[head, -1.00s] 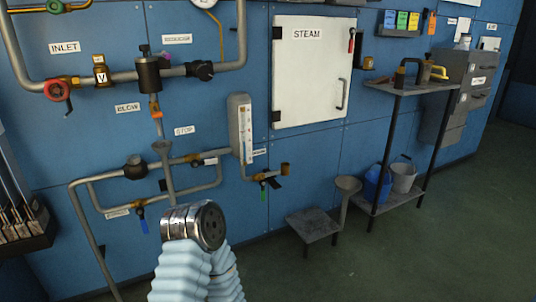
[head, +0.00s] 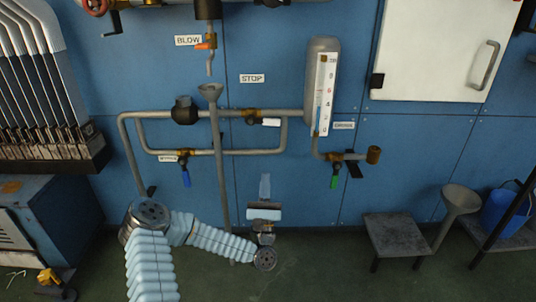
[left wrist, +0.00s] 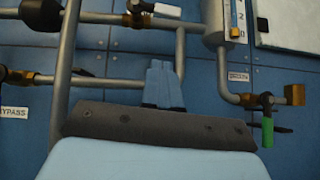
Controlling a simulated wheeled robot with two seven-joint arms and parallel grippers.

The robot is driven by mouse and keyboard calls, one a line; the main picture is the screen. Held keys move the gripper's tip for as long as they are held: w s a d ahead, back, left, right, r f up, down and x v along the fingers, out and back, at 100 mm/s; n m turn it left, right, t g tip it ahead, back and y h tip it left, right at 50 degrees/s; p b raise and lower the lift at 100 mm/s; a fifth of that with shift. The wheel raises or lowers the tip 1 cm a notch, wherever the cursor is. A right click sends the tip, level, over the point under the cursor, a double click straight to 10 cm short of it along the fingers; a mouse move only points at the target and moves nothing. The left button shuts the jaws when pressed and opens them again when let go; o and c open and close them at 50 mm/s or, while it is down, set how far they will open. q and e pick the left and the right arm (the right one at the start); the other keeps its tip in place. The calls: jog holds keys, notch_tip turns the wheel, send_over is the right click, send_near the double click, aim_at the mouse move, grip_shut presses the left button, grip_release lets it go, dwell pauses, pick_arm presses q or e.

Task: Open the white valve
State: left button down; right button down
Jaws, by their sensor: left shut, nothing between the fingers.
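The white valve (head: 270,122) has a white lever handle under the "STOP" label, on the upper horizontal pipe. Its handle lies along the pipe, pointing right. It also shows at the top of the left wrist view (left wrist: 158,9), above the fingers. My left gripper (head: 265,182) is below the white valve in the head view, pointing up towards the wall. Its light blue fingers (left wrist: 163,82) are together with nothing between them, apart from the valve. My right gripper is not in view.
A blue-handled valve (head: 186,176) sits on the lower pipe to the left. A green-handled valve (head: 335,181) hangs under the sight gauge (head: 322,85). A vertical drain pipe with a funnel (head: 211,92) stands left of the gripper. A low stool (head: 396,235) is at right.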

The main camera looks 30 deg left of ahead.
aim_at(271, 125)
pick_arm(q)
jog(key=s+d+r+p+x, duration=0.1)
jog(key=r+x, duration=0.1)
jog(key=x, duration=1)
jog(key=shift+s+r, duration=0.15)
jog(key=shift+r, duration=0.1)
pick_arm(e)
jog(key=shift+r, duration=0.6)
pick_arm(q)
jog(key=shift+d, duration=0.2)
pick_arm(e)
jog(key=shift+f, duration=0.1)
pick_arm(q)
jog(key=shift+d+r+b, duration=0.15)
jog(key=shift+r+b, duration=0.15)
jog(key=shift+r, duration=0.45)
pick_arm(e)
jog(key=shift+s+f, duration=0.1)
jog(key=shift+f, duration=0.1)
